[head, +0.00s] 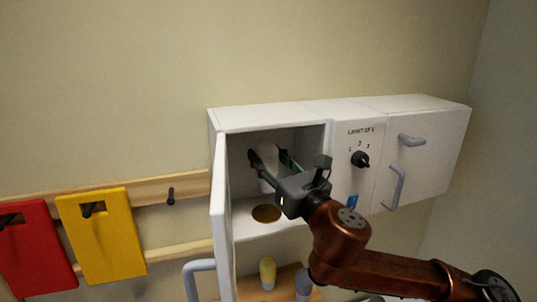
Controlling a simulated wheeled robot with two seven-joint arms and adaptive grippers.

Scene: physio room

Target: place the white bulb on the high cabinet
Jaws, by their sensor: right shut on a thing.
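The high cabinet (262,118) is a white wall box, and its left compartment is open. My right gripper (272,158) reaches into that compartment from the right. It is shut on a white object, which looks like the white bulb (267,181), and holds it above the compartment floor near a round gold disc (267,213). The gripper's body hides part of the bulb. My left gripper is out of view.
The open door (219,225) hangs at the compartment's left side. Beside the compartment are a dial (360,159) and a closed door (430,150). A yellowish bulb (267,272) and a grey one (303,282) stand below. Red (35,250) and yellow (103,240) boards hang left.

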